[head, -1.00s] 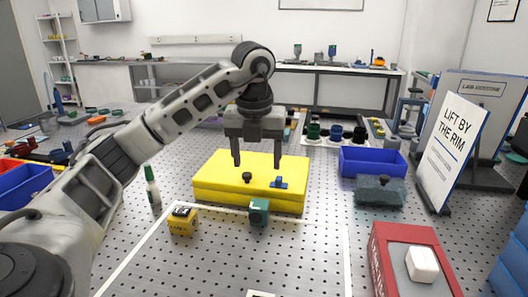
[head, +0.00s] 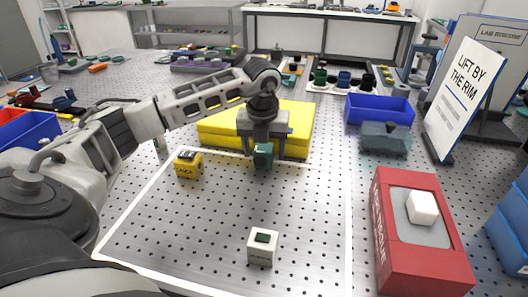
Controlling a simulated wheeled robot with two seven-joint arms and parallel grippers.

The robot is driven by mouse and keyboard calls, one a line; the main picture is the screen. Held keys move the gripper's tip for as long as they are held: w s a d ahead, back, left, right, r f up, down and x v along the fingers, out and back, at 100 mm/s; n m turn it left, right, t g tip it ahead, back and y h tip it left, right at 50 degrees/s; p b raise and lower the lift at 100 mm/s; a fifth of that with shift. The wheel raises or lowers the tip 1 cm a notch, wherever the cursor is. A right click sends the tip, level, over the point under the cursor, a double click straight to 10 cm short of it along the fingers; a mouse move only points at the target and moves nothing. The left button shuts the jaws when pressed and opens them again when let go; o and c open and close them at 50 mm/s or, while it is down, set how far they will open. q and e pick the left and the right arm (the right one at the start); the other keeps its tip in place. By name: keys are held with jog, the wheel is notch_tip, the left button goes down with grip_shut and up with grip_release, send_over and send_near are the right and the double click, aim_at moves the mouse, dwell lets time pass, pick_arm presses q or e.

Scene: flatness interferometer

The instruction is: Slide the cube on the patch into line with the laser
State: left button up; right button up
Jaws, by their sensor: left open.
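A white outlined patch (head: 349,235) is marked on the perforated metal table. A small teal cube (head: 263,155) stands near its far line. My left gripper (head: 262,153) is open, with its fingers lowered on either side of the teal cube; whether they touch it I cannot tell. A white cube (head: 262,250) with a dark green top inset stands inside the outline, near the front. I cannot tell which object is the laser. My right gripper is out of view.
A large yellow block (head: 302,125) lies just behind my left gripper. A red box (head: 441,273) with a white block (head: 421,207) on top stands at the right. A blue bin (head: 380,109) and a sign (head: 466,85) are farther back. The middle of the outline is clear.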

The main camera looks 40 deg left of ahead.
pick_arm(q)
jog(key=shift+w+f, duration=0.1)
jog(key=shift+f, duration=0.75)
